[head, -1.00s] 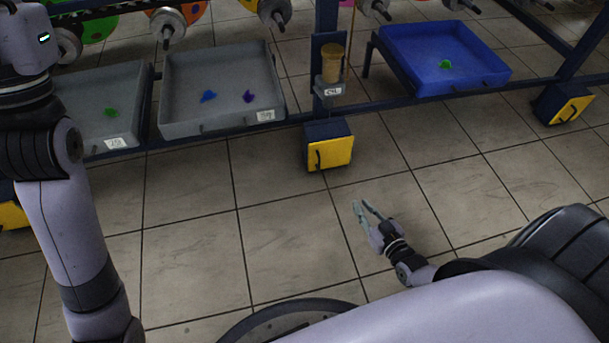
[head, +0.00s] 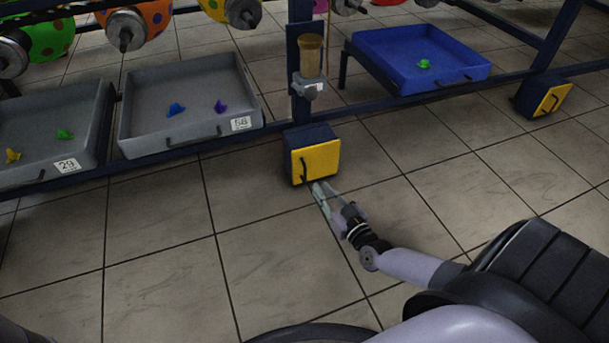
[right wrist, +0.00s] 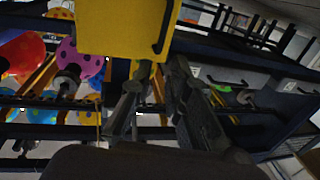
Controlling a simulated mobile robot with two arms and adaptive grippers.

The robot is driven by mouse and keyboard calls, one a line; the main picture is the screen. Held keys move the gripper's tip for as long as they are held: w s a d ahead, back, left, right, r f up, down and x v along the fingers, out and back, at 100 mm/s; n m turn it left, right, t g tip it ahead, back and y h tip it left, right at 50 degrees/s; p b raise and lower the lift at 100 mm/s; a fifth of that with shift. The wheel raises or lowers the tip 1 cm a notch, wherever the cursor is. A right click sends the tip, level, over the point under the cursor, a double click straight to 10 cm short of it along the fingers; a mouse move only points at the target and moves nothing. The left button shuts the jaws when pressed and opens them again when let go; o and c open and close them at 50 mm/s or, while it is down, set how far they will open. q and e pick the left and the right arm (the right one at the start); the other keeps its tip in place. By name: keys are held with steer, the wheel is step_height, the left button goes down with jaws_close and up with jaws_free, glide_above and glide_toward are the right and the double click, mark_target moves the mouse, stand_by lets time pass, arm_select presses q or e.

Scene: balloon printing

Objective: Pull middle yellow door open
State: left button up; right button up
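The middle yellow door (head: 318,160) is the front of a dark blue box on the rack's lower beam and looks closed. A black bar handle (head: 303,168) stands near its left edge. My right gripper (head: 321,188) is open and empty, just below the door by its lower edge. In the right wrist view the yellow door (right wrist: 115,28) fills the upper middle, with its handle (right wrist: 164,28) at its right. The open right gripper fingers (right wrist: 158,75) reach toward the door there; contact cannot be told. My left gripper is out of view.
Another yellow door (head: 552,99) is at the right. Grey trays (head: 130,140) with small balloons are at the left and a blue tray (head: 385,75) is at the right. A dispenser (head: 309,65) stands above the middle box. The tiled floor in front is clear.

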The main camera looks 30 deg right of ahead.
mark_target(305, 169)
steer(key=w+b, duration=0.2)
steer(key=w, duration=0.3)
steer(key=w+b, duration=0.3)
steer(key=w, duration=0.2)
steer(key=shift+w+d+f, duration=0.1)
steer(key=shift+d, duration=0.1)
steer(key=shift+c, duration=0.6)
jaws_close()
